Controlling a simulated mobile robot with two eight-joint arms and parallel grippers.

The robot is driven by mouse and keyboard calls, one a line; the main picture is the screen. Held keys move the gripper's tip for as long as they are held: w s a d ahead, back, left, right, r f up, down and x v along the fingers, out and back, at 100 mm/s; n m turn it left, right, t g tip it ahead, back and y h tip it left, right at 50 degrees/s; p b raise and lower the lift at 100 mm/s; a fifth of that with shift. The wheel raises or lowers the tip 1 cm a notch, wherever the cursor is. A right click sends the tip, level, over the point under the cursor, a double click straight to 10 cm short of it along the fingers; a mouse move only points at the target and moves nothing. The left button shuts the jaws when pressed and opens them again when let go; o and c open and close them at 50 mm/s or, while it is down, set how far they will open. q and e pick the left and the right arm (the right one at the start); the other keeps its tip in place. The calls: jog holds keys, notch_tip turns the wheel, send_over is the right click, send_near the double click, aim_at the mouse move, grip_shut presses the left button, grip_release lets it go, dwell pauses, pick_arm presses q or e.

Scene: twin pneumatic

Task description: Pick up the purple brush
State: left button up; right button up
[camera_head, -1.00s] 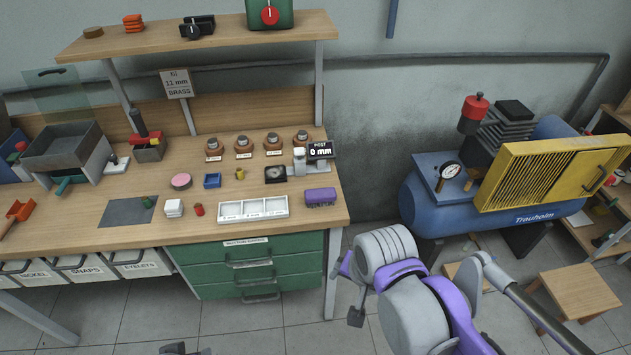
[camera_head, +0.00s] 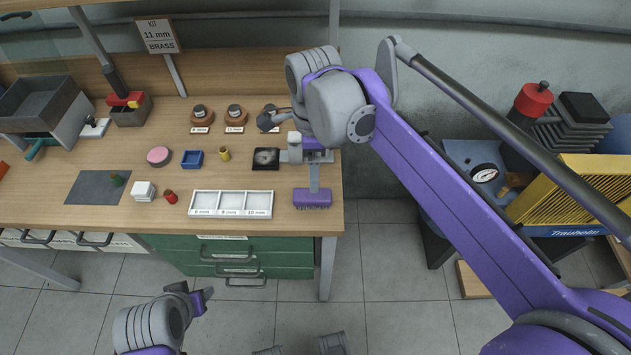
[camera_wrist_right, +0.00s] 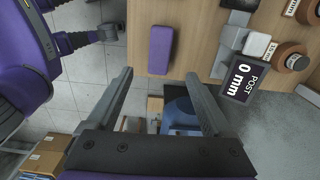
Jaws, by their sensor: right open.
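The purple brush (camera_head: 312,198) lies on the bench top near its front right corner, right of the white tray. In the right wrist view the brush (camera_wrist_right: 160,50) shows as a plain purple block lying beyond my fingertips, apart from them. My right gripper (camera_wrist_right: 159,75) is open and empty, its two fingers spread with the brush ahead between their lines. In the head view my right wrist hangs over the right end of the bench, behind the brush, and covers part of the post gauge. My left gripper (camera_head: 193,294) is low in front of the bench, away from the brush; its jaw gap is unclear.
The white three-compartment tray (camera_head: 231,204) lies left of the brush. The post gauge with its "0 mm" display (camera_wrist_right: 244,82) stands close behind it. The bench's right edge (camera_head: 340,200) is close; a blue compressor stands beyond.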

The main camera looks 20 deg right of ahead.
jog(key=shift+w+a+f, duration=0.1)
jog(key=shift+w+f, duration=0.15)
jog(key=shift+f, duration=0.15)
jog(key=f, duration=0.3)
jog(key=shift+s+a+f, duration=0.1)
jog(key=shift+s+f, duration=0.1)
jog(key=shift+f, duration=0.15)
jog(key=shift+f+b, duration=0.5)
jog(key=shift+f, duration=2.55)
grip_shut()
notch_tip(320, 180, up, 10)
jog(key=shift+r+p, duration=0.1)
jog(key=shift+p, duration=0.45)
